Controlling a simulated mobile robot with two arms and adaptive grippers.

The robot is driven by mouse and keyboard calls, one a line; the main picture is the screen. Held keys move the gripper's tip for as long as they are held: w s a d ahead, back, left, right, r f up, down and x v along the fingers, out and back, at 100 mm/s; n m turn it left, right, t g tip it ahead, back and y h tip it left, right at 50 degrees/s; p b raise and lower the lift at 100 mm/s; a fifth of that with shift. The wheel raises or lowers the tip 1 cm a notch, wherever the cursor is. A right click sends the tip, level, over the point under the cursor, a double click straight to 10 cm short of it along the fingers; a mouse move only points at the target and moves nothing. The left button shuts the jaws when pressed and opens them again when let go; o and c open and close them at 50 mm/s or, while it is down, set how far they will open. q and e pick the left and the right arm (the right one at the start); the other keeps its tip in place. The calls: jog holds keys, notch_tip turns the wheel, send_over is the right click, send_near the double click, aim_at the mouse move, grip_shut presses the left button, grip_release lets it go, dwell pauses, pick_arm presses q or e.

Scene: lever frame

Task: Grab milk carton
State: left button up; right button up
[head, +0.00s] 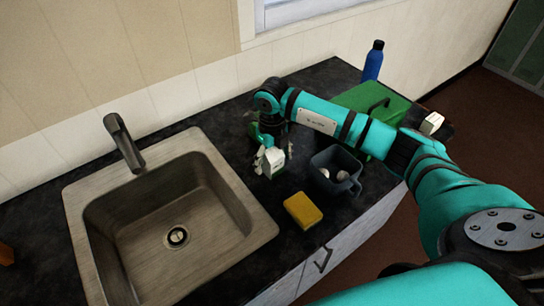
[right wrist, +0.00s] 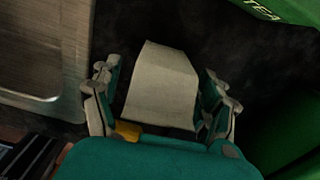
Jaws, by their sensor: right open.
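The milk carton (head: 274,164) is white with a small green mark and stands on the dark counter, just right of the sink. My right gripper (head: 271,152) reaches down over it from behind. In the right wrist view, the carton (right wrist: 161,88) is pale and lies between the two spread fingers of my right gripper (right wrist: 158,100). Dark gaps show between the carton and the fingers, at least at its upper part. The carton's lower end is partly hidden by my gripper's body. My left gripper is not in view.
A grey-blue mug (head: 335,174) with white round things inside stands right of the carton. A yellow sponge (head: 303,210) lies near the front edge. A green box (head: 372,106) and blue bottle (head: 373,62) are behind my arm. The sink (head: 190,215) is left.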

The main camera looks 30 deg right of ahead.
jog(key=shift+f, duration=0.4)
jog(key=shift+c, duration=0.4)
jog(key=c, duration=1)
jog(key=shift+r, duration=0.15)
